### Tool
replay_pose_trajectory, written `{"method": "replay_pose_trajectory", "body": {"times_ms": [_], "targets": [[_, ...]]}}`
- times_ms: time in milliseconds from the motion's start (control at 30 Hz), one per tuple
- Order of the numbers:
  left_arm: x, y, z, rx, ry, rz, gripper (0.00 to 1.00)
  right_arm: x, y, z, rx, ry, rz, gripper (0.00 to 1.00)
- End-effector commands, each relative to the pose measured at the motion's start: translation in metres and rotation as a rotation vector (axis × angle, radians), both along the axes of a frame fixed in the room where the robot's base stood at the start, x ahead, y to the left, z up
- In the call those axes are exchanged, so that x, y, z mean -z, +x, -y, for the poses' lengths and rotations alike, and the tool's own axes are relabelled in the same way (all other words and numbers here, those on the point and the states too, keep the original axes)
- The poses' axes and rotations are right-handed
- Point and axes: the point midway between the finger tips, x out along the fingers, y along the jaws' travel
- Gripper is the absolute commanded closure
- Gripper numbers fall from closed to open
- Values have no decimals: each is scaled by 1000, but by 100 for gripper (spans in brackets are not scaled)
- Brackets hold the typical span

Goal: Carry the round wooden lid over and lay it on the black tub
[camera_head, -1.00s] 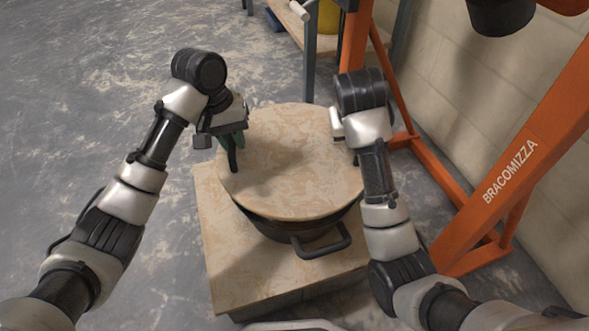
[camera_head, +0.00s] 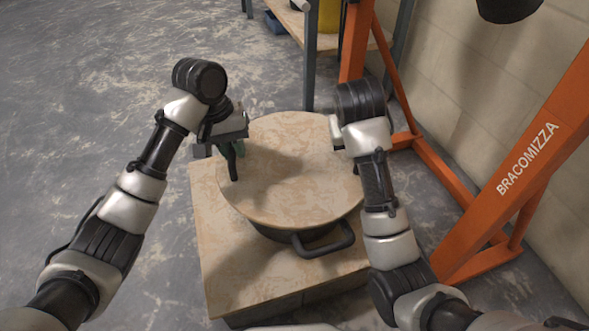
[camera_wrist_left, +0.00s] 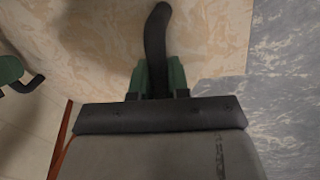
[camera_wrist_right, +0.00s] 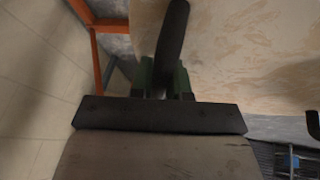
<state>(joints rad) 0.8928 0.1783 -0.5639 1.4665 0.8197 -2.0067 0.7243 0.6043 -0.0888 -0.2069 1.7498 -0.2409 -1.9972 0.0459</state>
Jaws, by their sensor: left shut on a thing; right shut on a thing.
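The round wooden lid (camera_head: 290,185), pale with a marbled grain, lies level over the black tub (camera_head: 290,233) and hides its mouth. The tub's front wall and its front handle (camera_head: 330,242) show below the lid's near edge. Whether lid and tub touch I cannot tell. My left gripper (camera_head: 232,150) is at the lid's left side, its green jaws shut on a black handle (camera_wrist_left: 157,40) over the lid. My right gripper (camera_wrist_right: 163,78) is shut on a similar black handle (camera_wrist_right: 173,35) at the lid's right side; my arm mostly hides it in the head view.
The tub stands on a low wooden platform (camera_head: 225,270). An orange frame (camera_head: 500,200) stands close on the right, before a block wall (camera_head: 450,90). A shelf (camera_head: 290,25) stands behind. The grey floor on the left (camera_head: 80,120) is clear.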

Motion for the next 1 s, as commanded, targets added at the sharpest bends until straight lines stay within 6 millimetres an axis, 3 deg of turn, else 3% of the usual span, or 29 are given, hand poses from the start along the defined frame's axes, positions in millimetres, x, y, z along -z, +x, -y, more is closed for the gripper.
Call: {"method": "replay_pose_trajectory", "body": {"times_ms": [100,133,267,667,1000], "targets": [[10,0,0,-1,0,1,100,10,0,0,1,-1,1,100],[7,0,0,-1,0,1,79,7,0,0,0,-1,0,79],[6,0,0,-1,1,0,59,6,0,0,0,0,0,59],[-4,1,-3,0,2,5,58,6,0,0,0,0,0,58],[-71,1,-16,-2,4,6,58,6,0,0,0,0,0,58]]}}
